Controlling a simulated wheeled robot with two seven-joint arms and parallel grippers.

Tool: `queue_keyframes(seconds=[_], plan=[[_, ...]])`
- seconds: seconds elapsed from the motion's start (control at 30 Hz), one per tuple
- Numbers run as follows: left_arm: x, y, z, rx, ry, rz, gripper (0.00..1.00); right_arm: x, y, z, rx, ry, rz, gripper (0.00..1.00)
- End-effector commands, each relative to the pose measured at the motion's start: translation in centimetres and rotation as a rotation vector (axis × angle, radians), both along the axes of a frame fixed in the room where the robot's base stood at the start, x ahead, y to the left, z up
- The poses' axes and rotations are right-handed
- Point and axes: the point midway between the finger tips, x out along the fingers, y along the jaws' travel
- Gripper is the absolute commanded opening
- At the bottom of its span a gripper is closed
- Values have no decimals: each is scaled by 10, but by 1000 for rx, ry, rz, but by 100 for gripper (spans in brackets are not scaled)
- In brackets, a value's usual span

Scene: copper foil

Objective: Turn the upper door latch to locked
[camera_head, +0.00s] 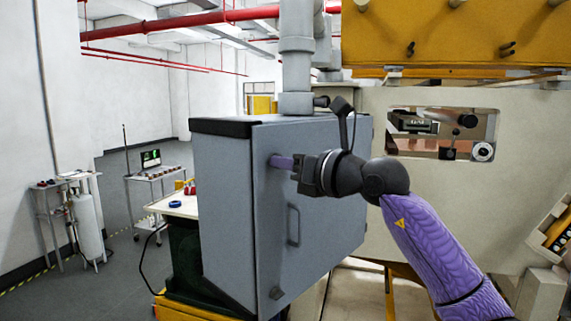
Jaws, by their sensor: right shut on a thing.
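A grey cabinet (225,210) stands in the middle of the view. Its door (330,215) faces right and lies closed against the body as far as I can see. My right gripper (293,166) comes in from the right and is shut on the upper latch. The jaws hide part of the latch, so its exact turn is hard to tell. A lower latch (277,292) sits near the door's bottom left. A door handle (293,225) is between the two. My left gripper is out of view.
A grey pipe (296,60) rises from the cabinet top. A beige machine with a window opening (440,133) stands behind and right of my arm. A yellow panel (460,35) hangs above it. Carts (160,185) stand at the far left, with open floor between.

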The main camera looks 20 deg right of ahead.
Motion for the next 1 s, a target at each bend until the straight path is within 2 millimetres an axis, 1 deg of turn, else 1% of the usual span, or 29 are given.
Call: queue_keyframes(seconds=[0.53,1.0], plan=[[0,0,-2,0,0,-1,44,0,0,0,437,268,1,0],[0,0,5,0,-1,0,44,0,0,1,816,502,0,0]])
